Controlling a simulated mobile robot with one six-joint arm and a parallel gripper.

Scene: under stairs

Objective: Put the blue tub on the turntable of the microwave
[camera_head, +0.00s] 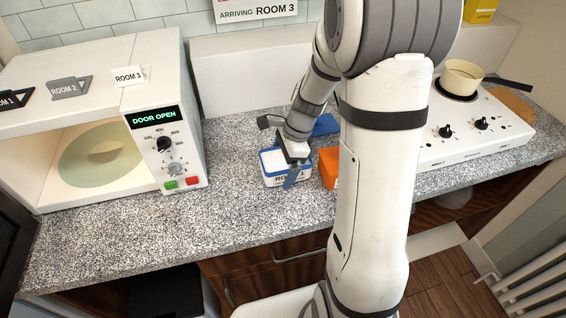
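A blue-rimmed tub with a white top and a label reading partly "RO… 1" (272,178) stands on the speckled counter, right of the microwave. My gripper (291,166) reaches down over the tub's right side, with a finger in front of its label. Whether the fingers are closed on the tub is too small to tell. Another blue item (326,125) lies behind my gripper, partly hidden by my arm. The white microwave (150,85) stands at the left with its display reading "DOOR OPEN". Its pale green turntable (75,165) shows inside, with no tub on it.
An orange item (328,168) stands close right of the tub, partly behind my arm. The dark open door (14,255) is at the left edge. A hob with a cream pot (462,76) is at the right. The counter before the microwave (130,235) is clear.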

